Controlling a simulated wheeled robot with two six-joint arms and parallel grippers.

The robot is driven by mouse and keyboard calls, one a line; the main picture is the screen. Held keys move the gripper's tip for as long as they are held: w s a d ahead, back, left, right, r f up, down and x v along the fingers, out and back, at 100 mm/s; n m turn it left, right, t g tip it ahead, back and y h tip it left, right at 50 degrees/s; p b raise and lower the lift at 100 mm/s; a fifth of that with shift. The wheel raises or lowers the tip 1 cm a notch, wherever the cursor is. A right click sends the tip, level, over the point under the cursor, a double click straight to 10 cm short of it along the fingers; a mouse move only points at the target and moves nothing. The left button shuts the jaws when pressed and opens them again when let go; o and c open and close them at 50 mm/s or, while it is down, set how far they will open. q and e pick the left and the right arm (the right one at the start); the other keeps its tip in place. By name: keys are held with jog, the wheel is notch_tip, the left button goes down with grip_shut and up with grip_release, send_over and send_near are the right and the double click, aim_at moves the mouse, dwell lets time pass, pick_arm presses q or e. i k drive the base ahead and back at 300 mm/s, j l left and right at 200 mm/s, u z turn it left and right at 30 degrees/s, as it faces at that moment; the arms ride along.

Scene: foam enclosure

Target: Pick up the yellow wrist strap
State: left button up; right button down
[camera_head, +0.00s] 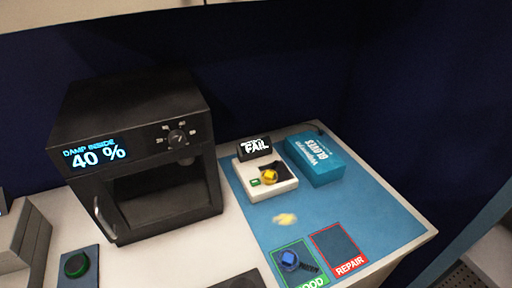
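The yellow wrist strap (269,177), a yellow piece with a dark band behind it, rests on a small white tester (284,187) on the blue mat. The tester's dark display reads "FAIL" (256,146), and a small green patch shows beside the yellow piece. A strap with a blue piece and dark band (290,259) lies in the green-outlined square at the front of the mat. Neither of my grippers is in view.
A black cabinet (140,190) reading "DAMP INSIDE 40 %" stands left of the blue mat (380,207). A teal gloves box (318,163) stands right of the tester. A small pale-yellow blur (285,219) is unclear. The red-outlined "REPAIR" square (338,245) looks empty.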

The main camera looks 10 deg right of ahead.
aim_at(269, 174)
jog(key=k+l+z, duration=0.2)
jog(key=z, duration=0.2)
jog(key=k+l+z, duration=0.2)
jog(key=z, duration=0.25)
jog(key=k+l+z, duration=0.15)
jog(key=l+z, duration=0.25)
